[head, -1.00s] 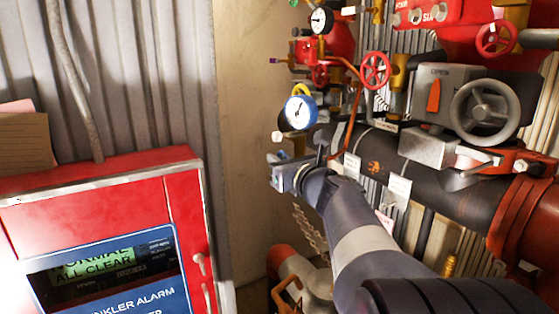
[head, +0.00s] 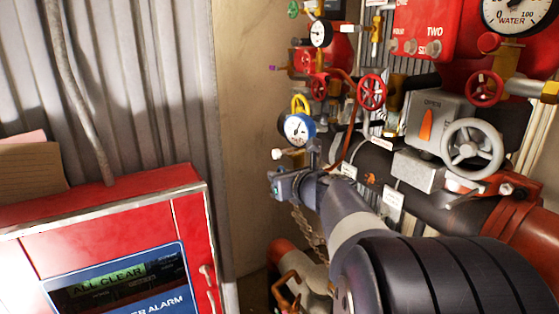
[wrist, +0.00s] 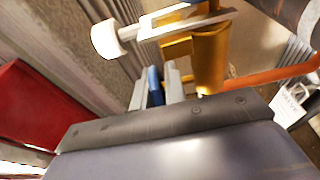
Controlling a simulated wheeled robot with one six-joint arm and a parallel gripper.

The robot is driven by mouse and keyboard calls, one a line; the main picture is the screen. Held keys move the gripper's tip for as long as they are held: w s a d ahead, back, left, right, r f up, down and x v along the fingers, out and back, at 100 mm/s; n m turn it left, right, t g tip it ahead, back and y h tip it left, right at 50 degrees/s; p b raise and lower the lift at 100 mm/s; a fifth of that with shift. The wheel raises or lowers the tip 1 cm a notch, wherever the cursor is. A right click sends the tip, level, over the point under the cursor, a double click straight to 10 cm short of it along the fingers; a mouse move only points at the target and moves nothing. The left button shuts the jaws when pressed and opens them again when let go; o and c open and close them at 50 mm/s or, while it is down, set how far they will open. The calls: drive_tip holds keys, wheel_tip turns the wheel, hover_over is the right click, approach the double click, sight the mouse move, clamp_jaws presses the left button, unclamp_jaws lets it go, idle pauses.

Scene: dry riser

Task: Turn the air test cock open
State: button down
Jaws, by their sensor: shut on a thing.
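My gripper (head: 283,183) is below the blue-rimmed gauge (head: 298,128) in the head view. In the wrist view its two grey fingers (wrist: 155,88) are shut on a narrow blue handle (wrist: 154,84), which I take for the handle of the air test cock. The handle stands between the fingers, and its lower end is hidden by my gripper body. A brass valve body (wrist: 208,58) is just right of the fingers. A white round knob (wrist: 106,38) on a pale stem is above and to the left; it also shows in the head view (head: 278,154).
A red alarm cabinet (head: 110,210) fills the lower left. A dark pipe (head: 380,165) with a grey handwheel (head: 471,146) is to the right. Red handwheels (head: 371,92) are above. An orange-red pipe (wrist: 275,77) runs close on the right in the wrist view.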

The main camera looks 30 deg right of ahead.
drive_tip(key=shift+g, duration=0.7)
drive_tip(key=shift+s+g, duration=0.1)
drive_tip(key=shift+g, duration=0.3)
drive_tip(key=shift+f+g, duration=0.1)
drive_tip(key=shift+g, duration=0.4)
drive_tip(key=c, duration=1.4)
unclamp_jaws()
drive_tip(key=shift+c, duration=0.2)
drive_tip(key=shift+t, duration=1.1)
